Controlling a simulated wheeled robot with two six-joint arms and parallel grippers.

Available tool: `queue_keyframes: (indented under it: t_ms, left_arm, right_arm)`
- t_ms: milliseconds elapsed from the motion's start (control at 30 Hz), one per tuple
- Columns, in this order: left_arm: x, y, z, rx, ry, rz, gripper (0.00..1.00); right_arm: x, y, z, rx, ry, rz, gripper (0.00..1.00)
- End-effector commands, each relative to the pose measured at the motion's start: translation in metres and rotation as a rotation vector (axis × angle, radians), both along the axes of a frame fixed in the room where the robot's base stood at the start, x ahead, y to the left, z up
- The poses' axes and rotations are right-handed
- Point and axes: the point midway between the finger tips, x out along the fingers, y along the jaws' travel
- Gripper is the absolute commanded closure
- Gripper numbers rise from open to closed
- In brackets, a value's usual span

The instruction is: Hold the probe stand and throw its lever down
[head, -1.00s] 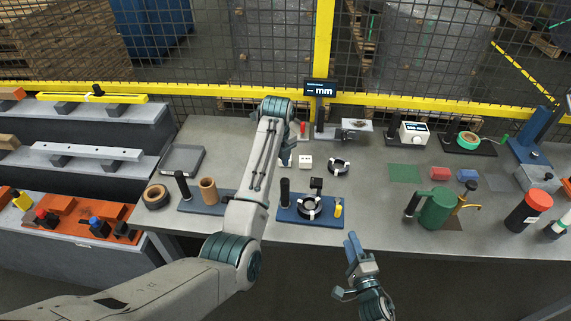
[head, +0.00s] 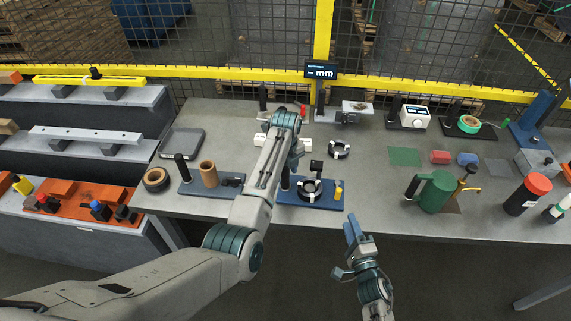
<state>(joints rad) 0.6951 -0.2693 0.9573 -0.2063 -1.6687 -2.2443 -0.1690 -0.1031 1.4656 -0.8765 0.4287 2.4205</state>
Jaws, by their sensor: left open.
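A post (head: 263,97) and a red tip (head: 303,110) show at the back of the bench, beside the small dark "mm" display (head: 321,70). They may belong to the probe stand, but my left arm covers most of what lies between them. My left gripper (head: 299,150) points down over the bench beyond the blue-based fixture; it is open, small and partly hidden by its wrist. I see nothing between its fingers. My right gripper (head: 344,243) is in front of the bench edge, its fingers spread and empty.
The blue-based fixture (head: 326,203) carries a dark ring and a yellow piece. White blocks (head: 306,144) and a black ring (head: 339,149) lie near my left wrist. A green can (head: 437,192) stands right. The bench front between is clear.

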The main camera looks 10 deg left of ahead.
Motion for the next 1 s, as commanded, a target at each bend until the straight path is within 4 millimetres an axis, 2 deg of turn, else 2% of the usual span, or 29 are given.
queue_keyframes:
  t_ms: [267, 367, 533, 567, 1000]
  left_arm:
    - [-0.0001, 0.0002, -0.0023, 0.0, 0.0, 0.0, 0.49]
    - [0.0, 0.0003, -0.0021, 0.0, 0.0, 0.0, 0.65]
    - [0.0, 0.0003, -0.002, 0.0, 0.0, 0.0, 0.98]
    - [0.0, 0.0003, -0.002, 0.0, 0.0, 0.001, 1.0]
    - [0.0001, 0.0003, -0.0027, 0.001, -0.001, 0.001, 1.0]
  right_arm:
    - [0.0, 0.0, 0.0, 0.0, 0.0, 0.0, 0.64]
    - [0.0, 0.0, 0.0, 0.0, 0.0, 0.0, 0.64]
    - [0.0, 0.0, 0.0, 0.0, 0.0, 0.0, 0.64]
    - [0.0, 0.0, 0.0, 0.0, 0.0, 0.0, 0.64]
    - [0.0, 0.0, 0.0, 0.0, 0.0, 0.0, 0.64]
